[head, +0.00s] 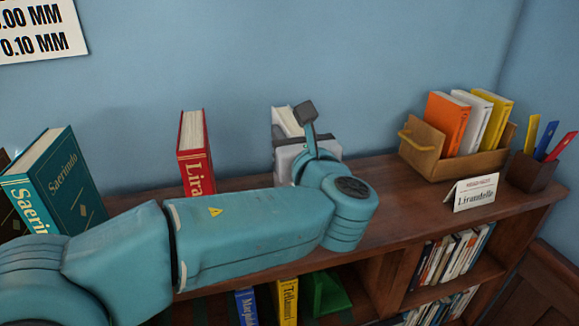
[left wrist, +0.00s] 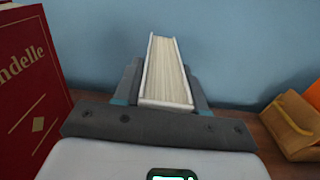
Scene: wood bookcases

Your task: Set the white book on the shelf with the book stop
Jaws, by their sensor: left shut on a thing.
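A white book (head: 287,122) stands upright behind my left wrist, over the top of the bookcase. My left gripper (head: 293,132) is shut on it. In the left wrist view the white book (left wrist: 166,72) sits between the two grey fingers, its page edges facing up. Its lower part is hidden, so I cannot tell whether it touches the wood. On the lower shelf (head: 224,303) a green wedge-like piece (head: 326,296), seemingly the book stop, stands right of a yellow book (head: 286,301) and a blue book (head: 246,306). My arm hides part of that shelf. My right gripper is not in view.
A red book (head: 193,153) stands left of my gripper, a large teal book (head: 55,183) further left. At right are a wooden box (head: 424,158) of books, a name card (head: 474,193) and a pen cup (head: 529,173). A blue wall (head: 330,45) closes the back.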

